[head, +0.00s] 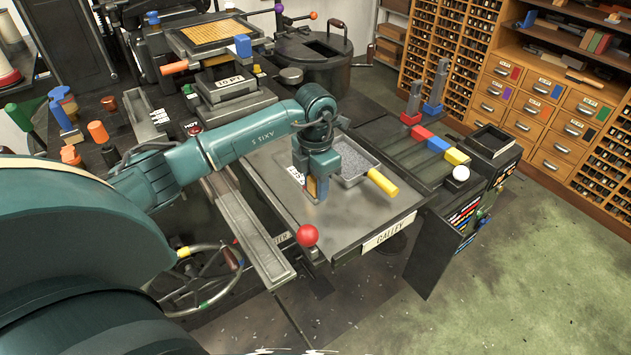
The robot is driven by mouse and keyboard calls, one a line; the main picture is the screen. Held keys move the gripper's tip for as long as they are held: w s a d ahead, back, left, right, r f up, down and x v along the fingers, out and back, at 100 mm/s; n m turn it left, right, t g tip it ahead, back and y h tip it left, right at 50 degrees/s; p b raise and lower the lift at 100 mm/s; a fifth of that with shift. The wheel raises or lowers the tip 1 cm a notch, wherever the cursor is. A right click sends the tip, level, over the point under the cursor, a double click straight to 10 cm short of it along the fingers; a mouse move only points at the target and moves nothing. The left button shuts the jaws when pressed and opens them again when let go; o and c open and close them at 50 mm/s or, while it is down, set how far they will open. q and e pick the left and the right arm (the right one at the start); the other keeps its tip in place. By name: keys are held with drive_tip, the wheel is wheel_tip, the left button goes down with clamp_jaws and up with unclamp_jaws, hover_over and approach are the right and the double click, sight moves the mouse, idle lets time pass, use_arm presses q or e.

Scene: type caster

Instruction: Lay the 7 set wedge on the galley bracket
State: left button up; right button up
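The galley bracket (345,228) is a flat grey metal plate with a "GALLEY" label on its front edge, near the middle of the head view. My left gripper (317,198) points down over the plate, its tips at or close to the surface. A narrow orange-tan piece shows at the fingers, with a small white label beside it. I cannot tell whether this is the 7 set wedge, or whether the fingers are shut on it. No wedge can be clearly read as 7 set. My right gripper is not in view.
A grey-filled tray with a yellow handle (382,182) sits on the plate, right of my gripper. A red ball knob (307,235) stands at its front left corner. Red, blue (422,134) and yellow blocks line the rack to the right. The plate's front is bare.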

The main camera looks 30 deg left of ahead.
use_arm(q)
drive_tip(key=o, duration=0.3)
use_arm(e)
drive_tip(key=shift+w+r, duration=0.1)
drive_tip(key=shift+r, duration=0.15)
use_arm(q)
drive_tip(key=shift+r, duration=0.65)
wheel_tip(320, 180, up, 10)
drive_tip(key=shift+f+b, duration=0.2)
drive_tip(key=shift+b, duration=0.4)
drive_tip(key=shift+r, duration=0.75)
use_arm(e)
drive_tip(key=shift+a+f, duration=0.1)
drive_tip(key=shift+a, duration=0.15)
use_arm(q)
drive_tip(key=shift+s+f, duration=0.1)
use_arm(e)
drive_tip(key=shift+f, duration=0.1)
